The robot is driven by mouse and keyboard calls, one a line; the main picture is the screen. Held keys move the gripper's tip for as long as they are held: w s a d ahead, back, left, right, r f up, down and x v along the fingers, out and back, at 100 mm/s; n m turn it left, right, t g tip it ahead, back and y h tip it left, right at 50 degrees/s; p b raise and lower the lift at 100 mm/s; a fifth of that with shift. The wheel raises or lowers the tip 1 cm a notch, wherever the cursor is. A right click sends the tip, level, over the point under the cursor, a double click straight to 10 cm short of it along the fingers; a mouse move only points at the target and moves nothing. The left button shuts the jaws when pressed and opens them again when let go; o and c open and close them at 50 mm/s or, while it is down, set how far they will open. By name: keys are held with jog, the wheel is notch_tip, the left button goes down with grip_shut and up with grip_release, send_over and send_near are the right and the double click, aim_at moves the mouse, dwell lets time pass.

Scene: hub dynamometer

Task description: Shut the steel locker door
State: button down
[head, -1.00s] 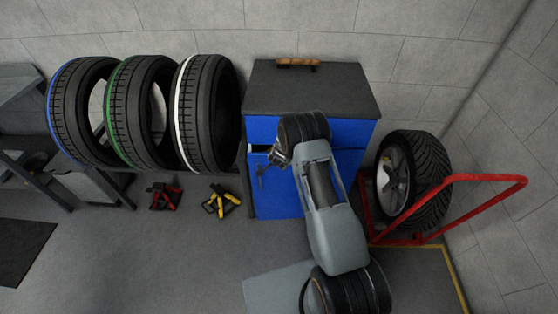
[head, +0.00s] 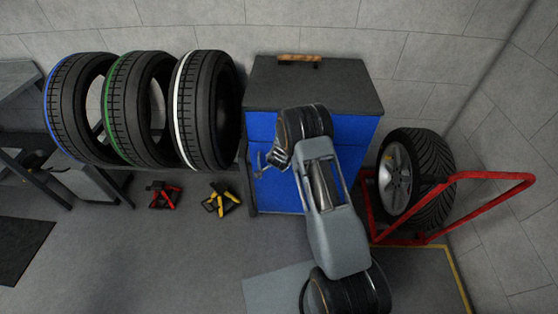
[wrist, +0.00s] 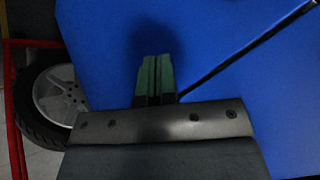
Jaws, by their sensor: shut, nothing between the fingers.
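The steel locker is a blue cabinet with a dark grey top (head: 315,85). Its blue door (head: 280,195) is at the front, partly hidden behind my arm, and looks nearly flush with the body. My gripper (head: 260,168) is at the left part of the cabinet front, close to the door. In the wrist view the shut, empty fingers (wrist: 153,78) point at a blue panel (wrist: 235,100), with a shadow just beyond their tips. A dark, narrow seam runs diagonally from the fingers to the upper right. I cannot tell whether the fingertips touch the panel.
A wheel (head: 400,175) in a red tubular frame (head: 480,205) stands to the cabinet's right. Several tyres (head: 205,110) stand in a row at left. Red (head: 163,194) and yellow (head: 220,199) tools lie on the floor.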

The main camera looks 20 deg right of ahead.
jog(key=s+a+r+n+g+y+p, duration=0.2)
jog(key=s+a+r+n, duration=0.3)
jog(key=s, duration=0.3)
jog(key=s+a+r+n+g+y+p, duration=0.25)
jog(key=s+a+r, duration=0.25)
jog(key=s+r, duration=0.25)
jog(key=s+d+r+n+h, duration=0.1)
jog(key=s+d+r+n, duration=0.1)
jog(key=s+r, duration=0.6)
jog(key=s+d+r+n+h, duration=0.1)
jog(key=s+d+r, duration=0.3)
jog(key=s+r, duration=0.4)
jog(key=shift+s+d+r+n+t+b, duration=0.4)
jog(key=shift+r+n, duration=0.45)
jog(key=shift+r, duration=1.55)
jog(key=shift+w+a+h, duration=0.1)
jog(key=shift+h, duration=0.15)
